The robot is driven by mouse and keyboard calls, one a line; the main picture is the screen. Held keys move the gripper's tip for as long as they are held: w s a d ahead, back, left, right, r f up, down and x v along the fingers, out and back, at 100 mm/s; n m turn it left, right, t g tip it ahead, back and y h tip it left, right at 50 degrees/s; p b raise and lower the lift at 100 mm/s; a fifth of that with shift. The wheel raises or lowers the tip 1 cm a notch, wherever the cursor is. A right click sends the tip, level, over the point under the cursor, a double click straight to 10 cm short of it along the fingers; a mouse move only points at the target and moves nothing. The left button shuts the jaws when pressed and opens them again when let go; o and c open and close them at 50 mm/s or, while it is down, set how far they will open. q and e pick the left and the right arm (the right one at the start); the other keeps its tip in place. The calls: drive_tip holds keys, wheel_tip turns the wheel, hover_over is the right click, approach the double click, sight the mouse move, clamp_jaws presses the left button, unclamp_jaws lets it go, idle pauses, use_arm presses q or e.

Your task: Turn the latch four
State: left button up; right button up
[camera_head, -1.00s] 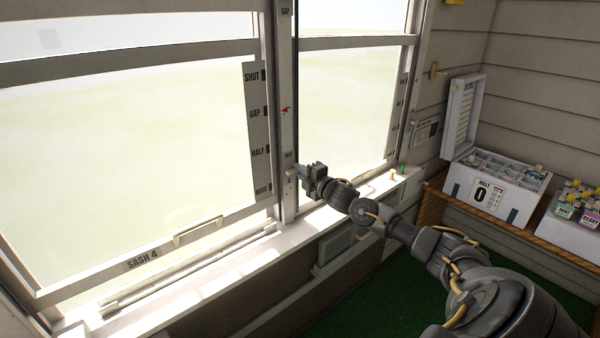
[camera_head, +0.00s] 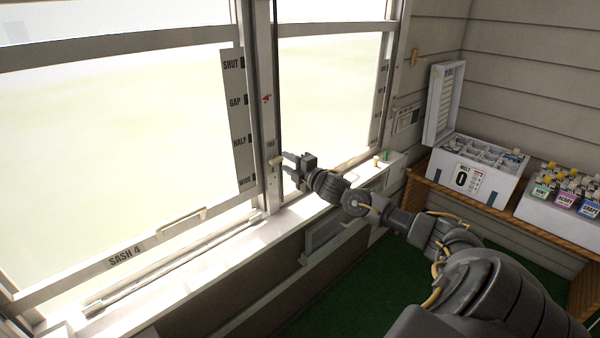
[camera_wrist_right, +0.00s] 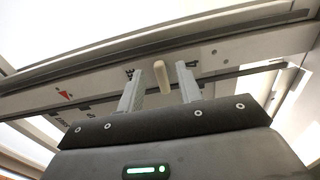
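A small cream latch knob (camera_head: 276,161) sticks out from the window post (camera_head: 267,120), low down, right of the SASH 4 pane (camera_head: 125,257). My right gripper (camera_head: 288,165) is open and empty, just right of the knob. In the right wrist view the same knob (camera_wrist_right: 161,77) shows between and beyond the two spread fingers (camera_wrist_right: 160,85), with no clear contact. A strip (camera_head: 238,120) marked SHUT, GAP, HALF and WIDE runs beside the post. A red arrow (camera_head: 266,99) is on the post above the knob. My left gripper is not in view.
The white sill (camera_head: 235,248) runs below the window, with small yellow and green pieces (camera_head: 381,158) at its right end. An open white box (camera_head: 490,190) marked MELT 0 and a crate of labelled bottles (camera_head: 540,212) stand on a wooden shelf at right.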

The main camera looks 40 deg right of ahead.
drive_tip(key=s+b, duration=0.2)
drive_tip(key=s, duration=0.6)
drive_tip(key=shift+s, duration=0.15)
drive_tip(key=shift+a, duration=0.1)
